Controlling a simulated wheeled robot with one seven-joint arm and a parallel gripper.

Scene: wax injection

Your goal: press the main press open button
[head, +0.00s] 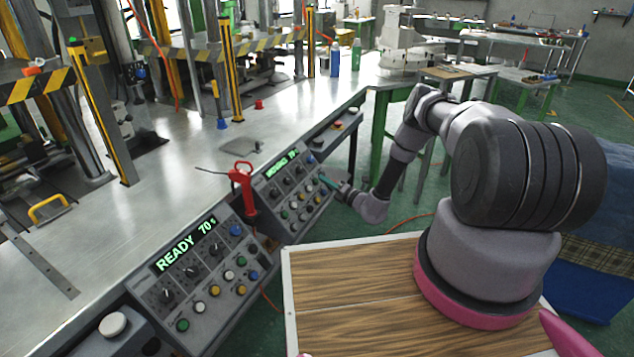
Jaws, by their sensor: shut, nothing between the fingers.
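Two sloped grey control panels stand along the front of the metal workbench. The near panel (205,268) has a green display reading "READY" and a number, with knobs and green, yellow, white and blue buttons below. The far panel (285,190) has a lit green display, which is hard to read, and similar knobs and small buttons. Labels are too small to read, so I cannot tell which button is the main press open button. My gripper (328,182) is shut and empty at the right edge of the far panel. I cannot tell whether its tips touch a button.
A red-handled tool (242,185) stands upright between the panels, with a cable by it. The metal workbench (160,200) is mostly bare in the middle. Yellow-and-black striped press guards (38,86) stand behind. A blue bottle (335,60) and a green bottle (356,56) stand farther back.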

